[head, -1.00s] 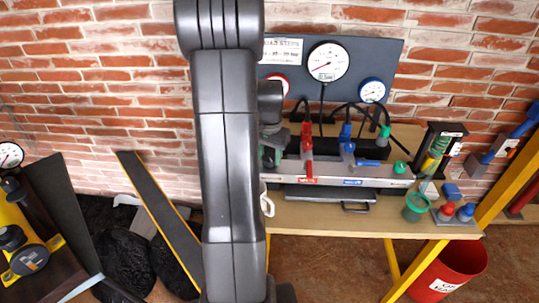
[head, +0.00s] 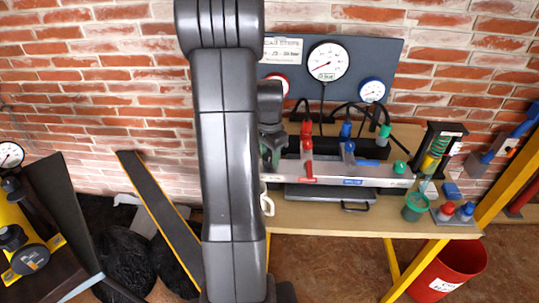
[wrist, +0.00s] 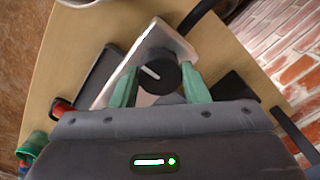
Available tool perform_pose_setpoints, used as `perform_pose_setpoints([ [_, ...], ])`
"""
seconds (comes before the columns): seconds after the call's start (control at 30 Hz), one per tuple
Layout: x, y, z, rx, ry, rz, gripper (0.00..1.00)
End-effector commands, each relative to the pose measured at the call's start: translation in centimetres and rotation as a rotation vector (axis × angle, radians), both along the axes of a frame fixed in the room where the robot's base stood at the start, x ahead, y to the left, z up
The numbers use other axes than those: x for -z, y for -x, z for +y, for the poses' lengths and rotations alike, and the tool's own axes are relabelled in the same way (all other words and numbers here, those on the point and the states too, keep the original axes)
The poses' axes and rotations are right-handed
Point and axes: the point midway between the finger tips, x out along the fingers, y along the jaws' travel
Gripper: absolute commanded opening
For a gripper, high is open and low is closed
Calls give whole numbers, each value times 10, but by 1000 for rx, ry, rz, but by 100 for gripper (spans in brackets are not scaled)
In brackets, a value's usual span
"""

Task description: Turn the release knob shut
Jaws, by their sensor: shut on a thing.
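The release knob (wrist: 158,73) is round and black with a white pointer line, and sits on a pale metal block (wrist: 135,65) in the wrist view. My gripper (wrist: 161,84) has its two green fingers on either side of the knob, shut on it. The white line slants across the knob's top. In the head view my gripper (head: 273,150) is at the left end of the pump bar (head: 335,172), partly behind my arm. The knob is hidden there.
Red (head: 308,165) and blue (head: 348,150) levers stand on the bar. Gauges, including a large white one (head: 328,62), hang on the dark panel behind. A green cup (head: 416,207) stands at the bench's right. A red bin (head: 450,268) is on the floor.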

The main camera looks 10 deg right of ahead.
Motion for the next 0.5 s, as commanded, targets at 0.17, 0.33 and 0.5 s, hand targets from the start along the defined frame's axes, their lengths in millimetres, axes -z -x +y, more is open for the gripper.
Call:
perform_pose_setpoints([
  [0.17,-1,-1,0,1,1,-4,18],
  [0.33,-1,-1,0,1,0,-4,61],
  [0.5,-1,0,0,0,0,-2,63],
])
